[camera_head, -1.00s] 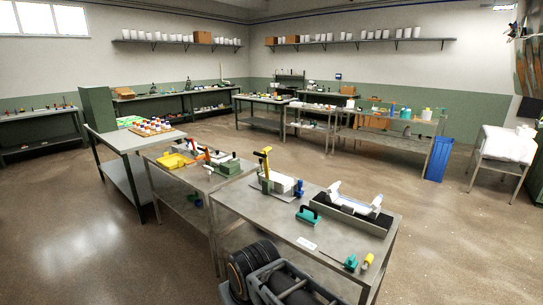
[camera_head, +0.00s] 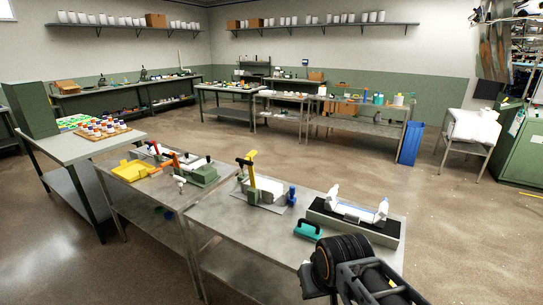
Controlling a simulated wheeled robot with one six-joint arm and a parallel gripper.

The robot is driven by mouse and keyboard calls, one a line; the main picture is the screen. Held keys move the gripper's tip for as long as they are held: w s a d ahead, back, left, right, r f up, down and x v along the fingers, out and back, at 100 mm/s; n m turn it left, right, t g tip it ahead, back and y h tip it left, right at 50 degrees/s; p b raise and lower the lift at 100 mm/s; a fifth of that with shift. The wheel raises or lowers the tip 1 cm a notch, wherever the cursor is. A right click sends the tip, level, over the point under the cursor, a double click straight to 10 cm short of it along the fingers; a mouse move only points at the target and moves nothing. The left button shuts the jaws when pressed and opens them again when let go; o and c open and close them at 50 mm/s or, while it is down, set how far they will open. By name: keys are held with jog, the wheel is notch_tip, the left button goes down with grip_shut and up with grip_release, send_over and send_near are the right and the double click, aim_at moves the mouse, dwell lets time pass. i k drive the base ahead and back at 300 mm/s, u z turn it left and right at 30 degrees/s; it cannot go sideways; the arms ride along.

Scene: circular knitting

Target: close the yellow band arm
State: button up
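The device has a green block (camera_head: 254,197) and a pale white body (camera_head: 268,187) on a flat plate. Part of my own arm, black ribbed rings and a grey frame, fills the bottom right, over the table's front right corner and apart from the yellow band arm. I cannot make out my gripper's fingers.
On the near table (camera_head: 228,238), a blue piece (camera_head: 292,194) stands right of the device. A second table with a yellow tray (camera_head: 132,170) adjoins on the left. The table's front left is clear.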

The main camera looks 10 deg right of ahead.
aim_at(250, 173)
jog(key=u, duration=0.05)
jog(key=i, duration=0.75)
jog(key=u, duration=0.9)
jog(key=i, duration=0.4)
jog(key=u, duration=0.5)
